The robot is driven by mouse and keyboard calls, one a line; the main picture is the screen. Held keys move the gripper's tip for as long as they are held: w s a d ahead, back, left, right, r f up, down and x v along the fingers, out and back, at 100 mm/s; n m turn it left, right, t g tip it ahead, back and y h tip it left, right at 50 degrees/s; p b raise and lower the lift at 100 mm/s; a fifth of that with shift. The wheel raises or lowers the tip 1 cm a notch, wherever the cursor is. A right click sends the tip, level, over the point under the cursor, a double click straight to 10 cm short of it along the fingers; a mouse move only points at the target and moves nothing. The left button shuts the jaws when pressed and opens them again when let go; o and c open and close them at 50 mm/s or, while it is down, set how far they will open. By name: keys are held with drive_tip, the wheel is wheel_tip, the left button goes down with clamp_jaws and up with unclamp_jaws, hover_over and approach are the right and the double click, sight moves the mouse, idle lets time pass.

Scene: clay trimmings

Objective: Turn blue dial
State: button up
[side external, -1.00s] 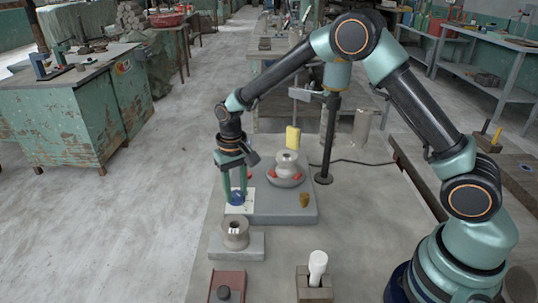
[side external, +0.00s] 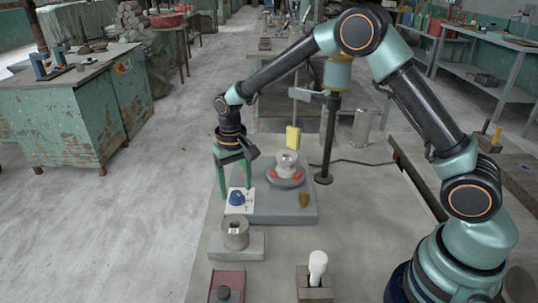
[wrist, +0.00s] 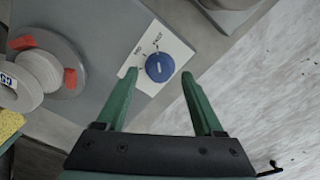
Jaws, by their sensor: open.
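The blue dial (side external: 236,199) sits on a white plate (side external: 246,204) at the left side of a grey wheel base (side external: 270,212). In the wrist view the dial (wrist: 160,68) is round with a short white pointer line on its face. Small labels and tick marks are printed on the white plate (wrist: 180,50) beside it. My gripper (side external: 235,192) points down over the dial with its green fingers spread wide. In the wrist view my gripper (wrist: 160,73) is open, one fingertip on each side of the dial, with visible gaps and no contact seen.
A spool-shaped grey piece (side external: 286,162) with red clamps stands on the wheel, right of my gripper. A similar grey piece (side external: 235,234) stands on a block in front. A yellow sponge (side external: 293,137) is behind the wheel. A white-handled tool (side external: 318,264) stands at the front.

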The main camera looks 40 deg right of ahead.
sight(236, 193)
wheel_tip(236, 193, up, 11)
drive_tip(key=shift+f, duration=0.15)
idle(0.4)
